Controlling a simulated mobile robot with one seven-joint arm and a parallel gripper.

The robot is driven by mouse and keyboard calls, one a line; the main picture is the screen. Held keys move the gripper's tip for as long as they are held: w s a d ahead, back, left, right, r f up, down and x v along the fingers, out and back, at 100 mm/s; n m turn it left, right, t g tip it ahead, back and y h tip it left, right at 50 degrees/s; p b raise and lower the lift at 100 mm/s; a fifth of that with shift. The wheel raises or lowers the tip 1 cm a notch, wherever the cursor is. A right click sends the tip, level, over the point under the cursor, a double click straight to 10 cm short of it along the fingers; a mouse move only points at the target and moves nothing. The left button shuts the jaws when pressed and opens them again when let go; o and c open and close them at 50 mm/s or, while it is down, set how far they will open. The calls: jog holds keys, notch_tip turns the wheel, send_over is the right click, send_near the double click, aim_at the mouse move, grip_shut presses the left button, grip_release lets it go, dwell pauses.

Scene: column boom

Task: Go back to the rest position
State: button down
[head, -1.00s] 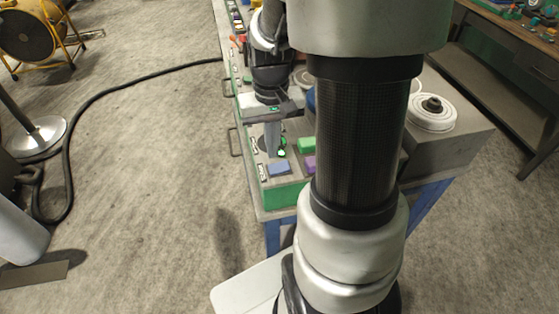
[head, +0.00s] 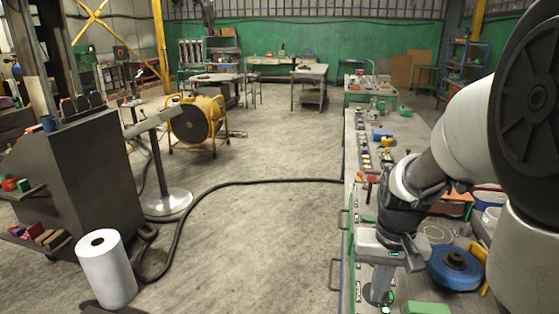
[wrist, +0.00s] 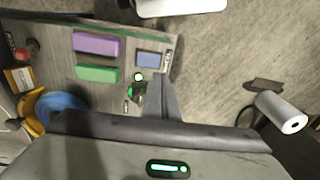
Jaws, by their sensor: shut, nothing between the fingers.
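My gripper (head: 379,284) hangs from my arm with its fingers pointing down, shut and empty. It is over the near left part of the grey workbench (head: 350,235), close beside a small green-lit control (head: 388,298). In the wrist view my shut fingers (wrist: 158,82) show just right of the green-lit control (wrist: 138,77). I cannot tell whether they touch it. A blue block (wrist: 150,59), a purple block (wrist: 97,44) and a green block (wrist: 97,73) lie on the bench nearby.
A blue round container (head: 455,268) stands on the bench right of my gripper. A black hose (head: 250,182) crosses the floor. A white roll (head: 106,270) and a dark cabinet (head: 85,170) stand at left. The floor between cabinet and bench is mostly open.

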jog(key=s+a+r+n+t, duration=0.1)
jog(key=s+a+r+t, duration=0.1)
jog(key=s+a+r, duration=0.2)
jog(key=s+a+r+n+t, duration=0.1)
jog(key=s+a+r+t, duration=0.2)
jog(key=r, duration=0.6)
jog(key=s+a, duration=0.2)
jog(key=s, duration=0.1)
jog(key=shift+a+r+n, duration=0.15)
jog(key=shift+r+n, duration=0.1)
jog(key=shift+n, duration=0.15)
